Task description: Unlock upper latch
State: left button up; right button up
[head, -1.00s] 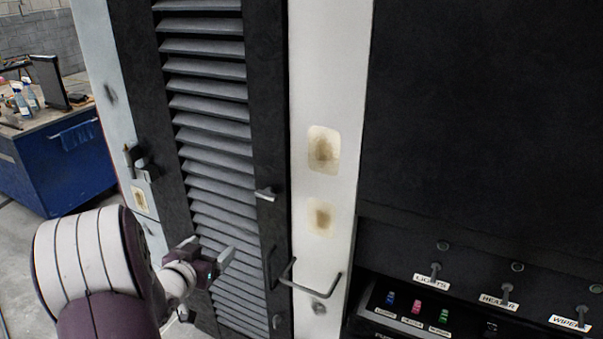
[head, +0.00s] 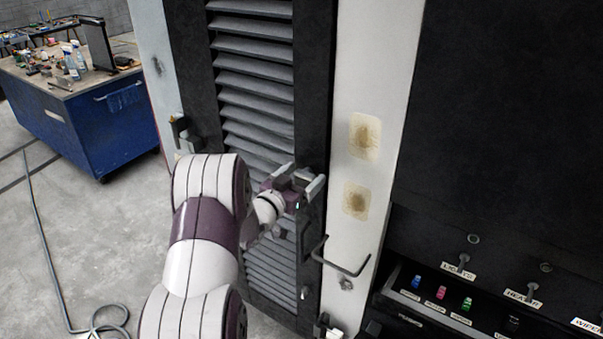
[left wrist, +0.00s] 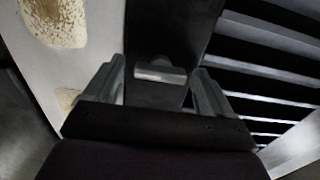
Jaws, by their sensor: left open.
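The louvred door (head: 312,90) has a dark frame and grey slats. In the left wrist view, a small grey latch handle (left wrist: 160,72) on the door's dark frame lies roughly horizontal, between my open fingers. I take it to be the upper latch. My left gripper (head: 300,181) is open at the right side of the door frame and hides the latch in the head view. The fingers stand on either side of the handle in the left wrist view (left wrist: 158,80); I cannot tell whether they touch it. My right gripper is not in view.
A white post (head: 375,80) with stained patches stands right of the door. A bent bar handle (head: 342,260) sticks out below my gripper. A switch panel (head: 440,290) is at lower right. A blue workbench (head: 95,130) stands at left, with free floor before it.

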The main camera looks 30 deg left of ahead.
pick_arm(q)
jog(key=c, duration=1.1)
jog(key=shift+o, duration=0.2)
jog(key=shift+f+b, duration=0.15)
jog(key=shift+b, duration=0.25)
jog(key=shift+d+m+b, duration=0.1)
jog(key=shift+m+b, duration=8.9)
jog(key=shift+b, duration=3.5)
jog(key=o, duration=1.1)
jog(key=shift+c, duration=0.2)
